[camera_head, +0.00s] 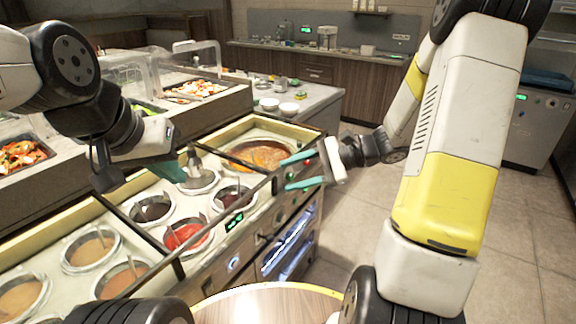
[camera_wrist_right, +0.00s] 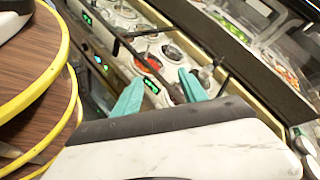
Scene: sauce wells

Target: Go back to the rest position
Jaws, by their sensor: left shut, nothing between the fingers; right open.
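My left gripper (camera_head: 173,171) hangs over the back edge of the sauce counter (camera_head: 85,209), near a metal lid with a knob (camera_head: 197,173). Its teal fingers are shut and hold nothing; they are partly hidden by the wrist. My right gripper (camera_head: 299,171) is open and empty, in front of the counter's control panel at its right end. In the right wrist view its two teal fingers (camera_wrist_right: 161,91) stand apart with only the counter front and wells behind them.
Several round wells hold sauces, among them a red one (camera_head: 184,236) and a large orange-brown one (camera_head: 258,154). A rail runs along the counter front. My round wooden top (camera_head: 268,305) is below. Open tiled floor (camera_head: 357,205) lies to the right. White bowls (camera_head: 289,108) stand behind.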

